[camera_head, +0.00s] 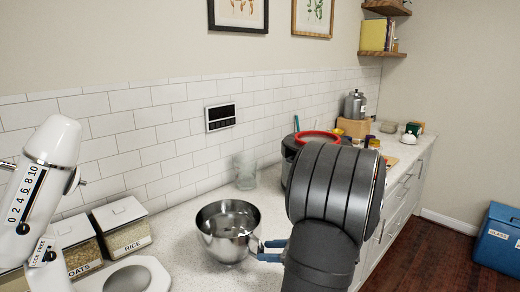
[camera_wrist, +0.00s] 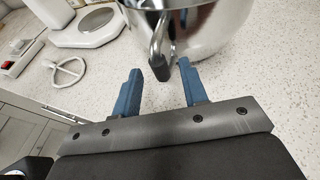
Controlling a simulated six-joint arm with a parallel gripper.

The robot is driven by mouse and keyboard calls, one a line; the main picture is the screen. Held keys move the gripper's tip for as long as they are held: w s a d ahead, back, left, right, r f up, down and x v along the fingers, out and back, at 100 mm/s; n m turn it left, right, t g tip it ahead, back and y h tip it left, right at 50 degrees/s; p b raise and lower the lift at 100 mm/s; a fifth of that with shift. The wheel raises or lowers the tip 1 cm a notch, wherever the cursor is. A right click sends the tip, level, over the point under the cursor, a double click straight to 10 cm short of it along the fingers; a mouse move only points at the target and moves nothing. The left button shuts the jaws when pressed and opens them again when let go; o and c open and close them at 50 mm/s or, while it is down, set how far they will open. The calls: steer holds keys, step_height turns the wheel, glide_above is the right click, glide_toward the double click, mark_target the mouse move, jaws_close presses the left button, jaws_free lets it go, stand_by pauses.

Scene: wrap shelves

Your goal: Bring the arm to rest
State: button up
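My arm spans the right half of the head view, and my gripper (camera_head: 268,250) shows as blue fingers just right of a steel mixing bowl (camera_head: 228,232). The bowl stands upright on the counter. In the wrist view my gripper (camera_wrist: 160,72) is open, its two blue fingers well apart. The bowl (camera_wrist: 205,28) is just beyond the fingertips. Its handle (camera_wrist: 158,45), with a dark end, points toward the gap between the fingers; neither finger is closed on it. My arm hides part of the counter in the head view.
Rice (camera_head: 121,229) and oats (camera_head: 75,245) containers, a white stand mixer (camera_head: 40,180) and a glass jar (camera_head: 246,172) stand around the bowl. A dark pot (camera_head: 291,150) is behind my arm. A white whisk-like attachment (camera_wrist: 65,72) lies on the counter (camera_wrist: 240,105).

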steer(key=v, duration=0.9)
steer(key=x, duration=1.2)
steer(key=shift+a+r, duration=0.15)
steer(key=shift+r, duration=0.05)
step_height(320, 180, up, 4)
steer(key=shift+f, duration=0.2)
steer(key=s+d+r, duration=0.6)
steer(key=d+r, duration=0.1)
steer(key=d, duration=0.3)
steer(key=n+g+y, duration=0.1)
steer(key=n+g, duration=0.2)
glide_above(260, 248)
steer(key=s+a, duration=0.4)
steer(key=a, duration=0.4)
steer(key=f, duration=0.1)
steer(key=s+a+f+n+g, duration=0.1)
steer(key=s+a, duration=0.2)
steer(key=a, duration=0.5)
steer(key=s+a+f+g, duration=0.1)
steer(key=s+a+g, duration=0.1)
steer(key=a, duration=0.6)
steer(key=shift+s+n, duration=0.4)
steer(key=shift+s, duration=0.3)
